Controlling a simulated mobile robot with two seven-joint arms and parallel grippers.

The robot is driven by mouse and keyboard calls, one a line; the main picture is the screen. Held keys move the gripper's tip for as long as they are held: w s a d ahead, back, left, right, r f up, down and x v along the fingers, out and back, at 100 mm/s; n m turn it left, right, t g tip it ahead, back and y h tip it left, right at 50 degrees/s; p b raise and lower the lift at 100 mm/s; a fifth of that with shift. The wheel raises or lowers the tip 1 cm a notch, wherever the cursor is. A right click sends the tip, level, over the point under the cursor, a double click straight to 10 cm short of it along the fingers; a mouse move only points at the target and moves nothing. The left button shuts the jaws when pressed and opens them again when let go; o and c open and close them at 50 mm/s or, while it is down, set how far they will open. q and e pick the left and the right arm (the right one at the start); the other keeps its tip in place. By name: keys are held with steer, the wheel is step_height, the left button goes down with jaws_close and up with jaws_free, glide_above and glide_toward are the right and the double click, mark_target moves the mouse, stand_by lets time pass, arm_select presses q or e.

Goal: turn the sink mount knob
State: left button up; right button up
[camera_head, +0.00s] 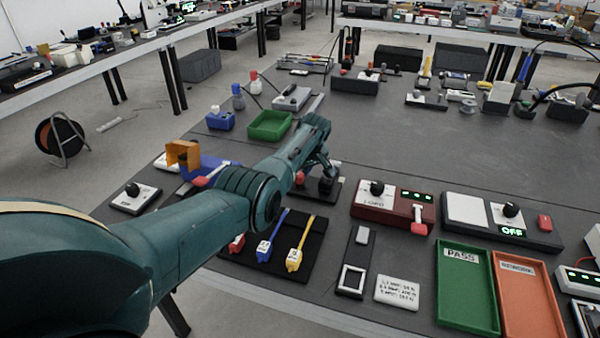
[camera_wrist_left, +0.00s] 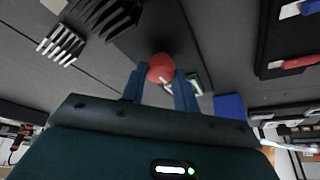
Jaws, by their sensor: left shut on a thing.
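In the left wrist view a round red knob (camera_wrist_left: 161,67) sits between the two blue fingers of my left gripper (camera_wrist_left: 160,78), which is shut on it. The knob is over a dark base plate; its lower part is hidden by the fingers. In the head view my left arm reaches across the bench, and my left gripper (camera_head: 325,176) points down at a dark fixture, largely hidden by the wrist. A red part (camera_head: 299,178) shows just left of it. The knob's turn angle cannot be told. My right gripper is not in view.
A silver finned part (camera_wrist_left: 61,45) and a black finned part (camera_wrist_left: 106,14) lie near the knob. A red box with a black knob (camera_head: 377,188) stands to the right. A black mat (camera_head: 275,255) with blue and yellow tools lies in front. A green tray (camera_head: 270,125) stands behind.

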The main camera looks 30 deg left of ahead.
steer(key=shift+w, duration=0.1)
arm_select(q)
steer(key=o, duration=1)
steer(key=shift+r, duration=0.1)
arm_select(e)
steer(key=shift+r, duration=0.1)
arm_select(q)
steer(key=shift+d+r+p, duration=0.1)
steer(key=shift+r+p, duration=0.2)
steer(key=shift+p, duration=0.05)
steer(key=shift+p+v, duration=0.8)
steer(key=shift+v, duration=0.4)
steer(key=p+v, duration=0.1)
steer(key=v, duration=0.9)
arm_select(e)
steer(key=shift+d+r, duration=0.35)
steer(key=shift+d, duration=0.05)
